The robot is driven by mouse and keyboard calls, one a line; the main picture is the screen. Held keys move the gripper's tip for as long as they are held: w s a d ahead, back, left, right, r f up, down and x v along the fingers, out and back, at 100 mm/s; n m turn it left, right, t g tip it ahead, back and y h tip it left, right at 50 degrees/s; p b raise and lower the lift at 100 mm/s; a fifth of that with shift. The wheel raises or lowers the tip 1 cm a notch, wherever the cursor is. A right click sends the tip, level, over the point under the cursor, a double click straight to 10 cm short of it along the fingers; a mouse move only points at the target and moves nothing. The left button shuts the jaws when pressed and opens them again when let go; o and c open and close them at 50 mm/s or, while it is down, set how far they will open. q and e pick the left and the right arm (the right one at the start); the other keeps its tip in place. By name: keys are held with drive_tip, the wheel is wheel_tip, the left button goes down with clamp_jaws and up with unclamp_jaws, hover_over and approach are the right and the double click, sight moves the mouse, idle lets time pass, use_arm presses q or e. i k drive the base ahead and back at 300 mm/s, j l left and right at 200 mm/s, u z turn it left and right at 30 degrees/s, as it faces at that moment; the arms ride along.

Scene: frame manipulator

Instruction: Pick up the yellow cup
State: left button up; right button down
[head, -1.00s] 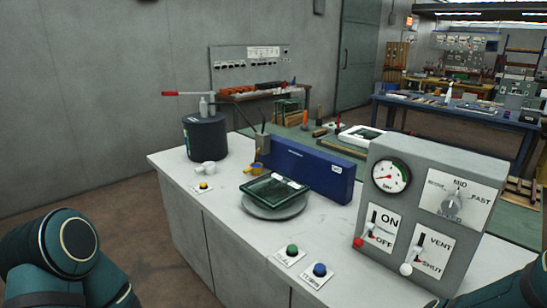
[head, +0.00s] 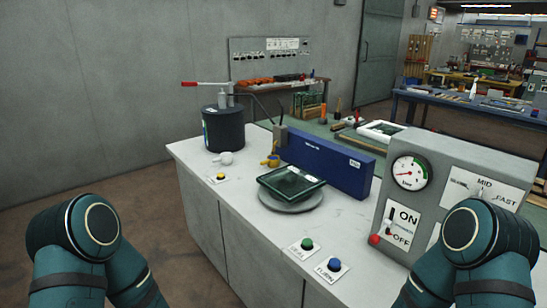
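The yellow cup (head: 273,160) is small and stands on the white bench top, between the black cylindrical pot and the blue box. A small grey part stands right behind it and seems to touch or overlap it. A white cup (head: 226,158) stands to its left, apart from it. Only dark teal links of my two arms show, at the bottom left and bottom right. Both grippers are outside the head view, well short of the cup in what I can see.
The black pot (head: 223,129) with a red-tipped lever stands behind the cups. A long blue box (head: 325,166) stands right of the yellow cup. A green glass tray (head: 291,183) sits on a round plate in front. A grey control panel (head: 450,190) fills the right. Bare bench top (head: 245,200) lies front left.

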sight(272, 161)
drive_tip(key=i+j+z, duration=0.1)
drive_tip(key=z, duration=0.3)
drive_tip(key=j+z, duration=0.15)
drive_tip(key=z, duration=0.3)
drive_tip(key=i+j+z, duration=0.1)
drive_tip(key=z, duration=0.3)
drive_tip(key=j+z, duration=0.25)
drive_tip(key=j, duration=0.25)
drive_tip(key=j+z, duration=0.3)
drive_tip(key=j, duration=0.75)
drive_tip(key=k+j+z, duration=0.15)
drive_tip(key=j, duration=0.85)
drive_tip(key=k+j+z, duration=0.15)
drive_tip(key=j, duration=0.3)
